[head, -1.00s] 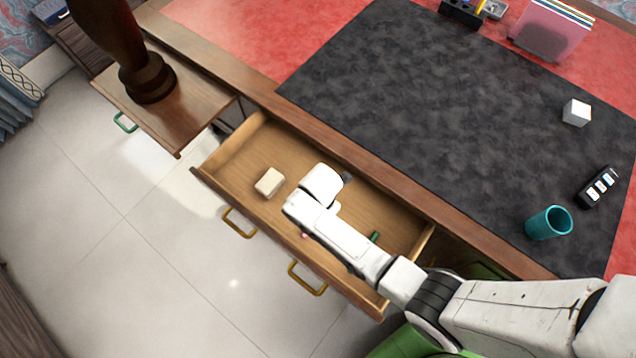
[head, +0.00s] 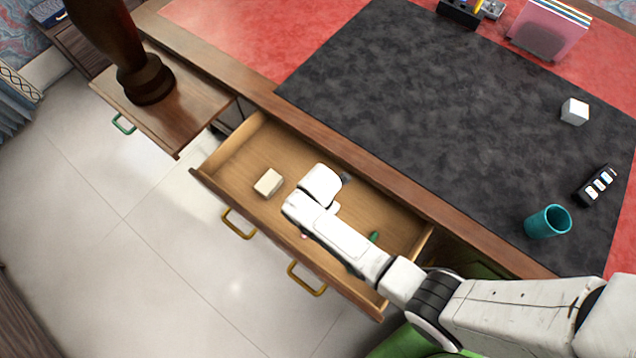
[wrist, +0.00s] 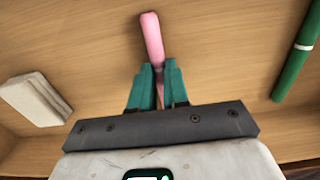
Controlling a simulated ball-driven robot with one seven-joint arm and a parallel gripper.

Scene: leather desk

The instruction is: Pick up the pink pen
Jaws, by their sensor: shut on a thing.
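The pink pen (wrist: 152,38) lies in the open wooden drawer (head: 232,160). In the wrist view it runs from the top middle down between my gripper's teal fingers. My gripper (wrist: 158,68) is shut on the pen, with the fingers on both sides of it near its middle. The pen appears to be at or close to the drawer floor; I cannot tell whether it touches. In the head view my arm hides the fingers, and only a small bit of pink (head: 304,236) shows beside the arm.
A cream block (head: 268,183) lies left of my gripper in the drawer. A green pen (wrist: 297,58) lies to the right. The drawer walls surround my gripper, and the desk edge is just behind. A teal cup (head: 546,222) stands on the dark desk mat (head: 440,130).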

